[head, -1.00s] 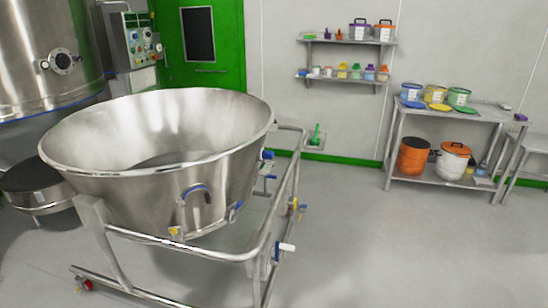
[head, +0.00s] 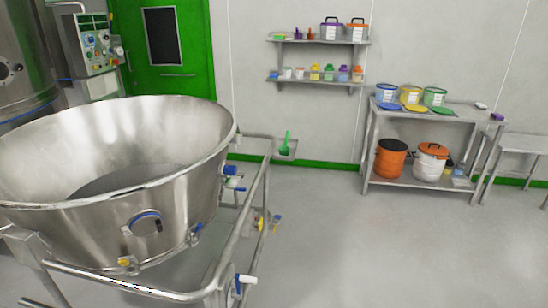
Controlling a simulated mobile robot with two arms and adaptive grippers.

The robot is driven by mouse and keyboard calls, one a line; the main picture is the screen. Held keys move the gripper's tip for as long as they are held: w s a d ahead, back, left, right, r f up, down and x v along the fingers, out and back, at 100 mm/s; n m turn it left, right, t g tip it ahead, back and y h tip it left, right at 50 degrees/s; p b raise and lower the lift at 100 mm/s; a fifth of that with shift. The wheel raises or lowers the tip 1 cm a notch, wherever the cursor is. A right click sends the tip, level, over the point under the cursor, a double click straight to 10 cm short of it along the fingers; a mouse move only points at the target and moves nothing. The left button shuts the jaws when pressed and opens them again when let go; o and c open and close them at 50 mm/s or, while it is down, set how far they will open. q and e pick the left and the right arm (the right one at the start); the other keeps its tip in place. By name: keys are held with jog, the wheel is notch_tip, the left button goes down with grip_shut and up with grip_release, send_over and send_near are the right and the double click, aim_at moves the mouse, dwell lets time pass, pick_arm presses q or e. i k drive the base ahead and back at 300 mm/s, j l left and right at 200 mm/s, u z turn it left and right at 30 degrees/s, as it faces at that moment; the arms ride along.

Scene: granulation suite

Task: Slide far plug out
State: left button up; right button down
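A large steel bowl (head: 185,225) stands on a tubular steel trolley (head: 262,195) at the left of the head view. On its right side, a blue-ended fitting (head: 230,170) sticks out near the far end of the frame, with another small blue part (head: 236,187) just below it. A round blue-rimmed port (head: 146,222) is on the bowl's front wall. A white-and-blue handle (head: 245,280) is on the trolley's near right corner. I cannot tell which of these parts is the far plug. Neither of my grippers is in view.
The grey floor (head: 360,250) to the right of the trolley is clear. A steel table (head: 460,115) with tubs stands at the back right, with an orange drum (head: 391,158) on its lower shelf. A control panel (head: 97,45) and a green door (head: 180,82) are behind the bowl.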

aim_at(231, 170)
jog(key=i+l+z, duration=0.1)
jog(key=i, duration=0.5)
jog(key=i+l+z, duration=0.1)
jog(key=i+l, duration=0.2)
jog(key=i, duration=0.25)
jog(key=i+l+z, duration=0.15)
jog(key=i, duration=0.45)
